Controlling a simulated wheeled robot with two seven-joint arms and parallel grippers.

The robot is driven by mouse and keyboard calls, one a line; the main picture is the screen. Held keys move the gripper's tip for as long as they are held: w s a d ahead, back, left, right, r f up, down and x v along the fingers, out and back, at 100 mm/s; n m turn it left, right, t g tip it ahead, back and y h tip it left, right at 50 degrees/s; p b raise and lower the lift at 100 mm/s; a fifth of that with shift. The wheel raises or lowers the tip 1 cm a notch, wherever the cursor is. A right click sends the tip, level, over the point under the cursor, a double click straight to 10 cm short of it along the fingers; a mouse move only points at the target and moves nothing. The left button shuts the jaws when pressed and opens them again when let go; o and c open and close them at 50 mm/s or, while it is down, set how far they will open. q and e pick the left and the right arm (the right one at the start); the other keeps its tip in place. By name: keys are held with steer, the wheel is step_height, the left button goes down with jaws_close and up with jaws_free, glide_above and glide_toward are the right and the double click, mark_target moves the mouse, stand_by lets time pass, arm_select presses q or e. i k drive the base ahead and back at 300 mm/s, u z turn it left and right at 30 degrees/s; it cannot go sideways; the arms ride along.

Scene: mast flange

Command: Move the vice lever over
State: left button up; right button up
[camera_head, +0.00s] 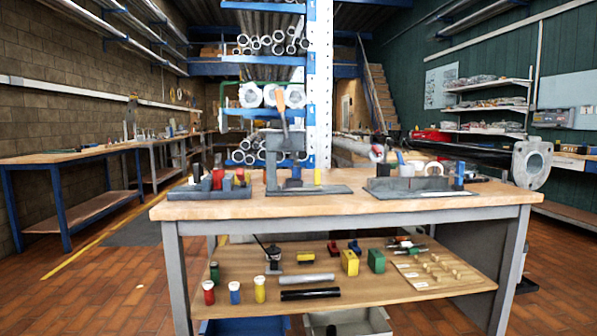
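A grey upright fixture (272,153) stands at the back middle of the workbench, on a flat grey base plate (330,190). A lever with an orange-brown handle (281,101) and a dark shaft rises from its top. It stands nearly upright, its top leaning slightly left. I take this for the vice lever; the jaws are too small to make out. Neither of my grippers shows in this view.
The wooden workbench top (230,208) holds a tray of coloured parts (208,190) at left and a grey fixture plate (420,190) at right. A black mast (465,155) with a grey flange (531,165) reaches over the right end. The front edge is clear.

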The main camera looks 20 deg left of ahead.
mark_target(240, 174)
steer(key=z, duration=0.05)
steer(key=i, duration=1.1)
steer(key=u, duration=0.45)
